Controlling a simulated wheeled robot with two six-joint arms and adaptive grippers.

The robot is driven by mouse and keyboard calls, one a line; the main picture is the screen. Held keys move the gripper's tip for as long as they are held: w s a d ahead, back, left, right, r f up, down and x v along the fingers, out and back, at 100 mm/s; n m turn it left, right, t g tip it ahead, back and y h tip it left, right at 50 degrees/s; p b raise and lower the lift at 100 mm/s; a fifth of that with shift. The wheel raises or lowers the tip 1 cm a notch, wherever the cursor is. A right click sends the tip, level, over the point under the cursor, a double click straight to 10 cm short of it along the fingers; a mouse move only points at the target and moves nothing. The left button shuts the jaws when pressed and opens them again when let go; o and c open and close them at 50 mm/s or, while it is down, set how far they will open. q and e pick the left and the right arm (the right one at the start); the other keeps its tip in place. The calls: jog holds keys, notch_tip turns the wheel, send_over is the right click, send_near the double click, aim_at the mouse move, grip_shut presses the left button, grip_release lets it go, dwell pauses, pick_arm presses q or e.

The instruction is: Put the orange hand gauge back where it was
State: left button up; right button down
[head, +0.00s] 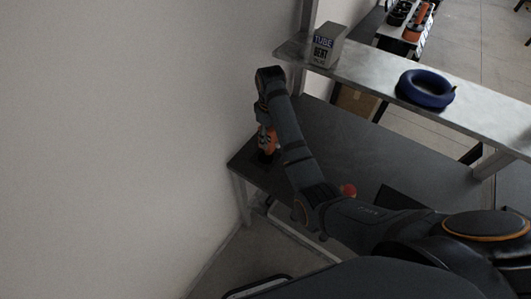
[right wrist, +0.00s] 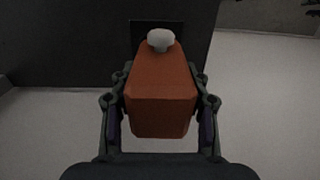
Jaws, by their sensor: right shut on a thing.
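The orange hand gauge (right wrist: 160,95) is a blocky orange body with a pale round knob at its far end in the right wrist view. My right gripper (right wrist: 162,86) is shut on it, with a finger on each side. In the head view, the right gripper (head: 266,148) and the orange of the gauge (head: 267,139) show over the far left corner of the dark desk, partly hidden by my arm. I cannot tell whether the gauge touches the desk. My left gripper is not in view.
The dark desk (head: 340,145) has free room beyond my arm. A red round thing (head: 348,190) sits by my forearm. A raised shelf (head: 480,112) bears a grey box (head: 327,46) and a blue ring (head: 425,90). A plain wall (head: 120,130) stands close on the left.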

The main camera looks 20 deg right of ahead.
jog(key=shift+w+a+f, duration=0.15)
jog(key=shift+w+f, duration=0.25)
jog(key=shift+w, duration=0.05)
jog(key=shift+w+f+p, duration=0.15)
jog(key=shift+f+p, duration=0.1)
jog(key=shift+p, duration=0.05)
jog(key=shift+w+f, duration=0.2)
jog(key=shift+f, duration=0.05)
notch_tip(320, 180, down, 3)
jog(key=shift+w+a+r, duration=0.1)
jog(key=shift+a+r, duration=0.05)
jog(key=shift+r, duration=0.05)
jog(key=shift+f, duration=0.5)
jog(key=c, duration=0.9)
grip_release()
jog(key=shift+c, duration=0.2)
jog(key=shift+o, duration=1.2)
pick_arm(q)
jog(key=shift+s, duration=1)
pick_arm(e)
jog(key=shift+o, duration=0.2)
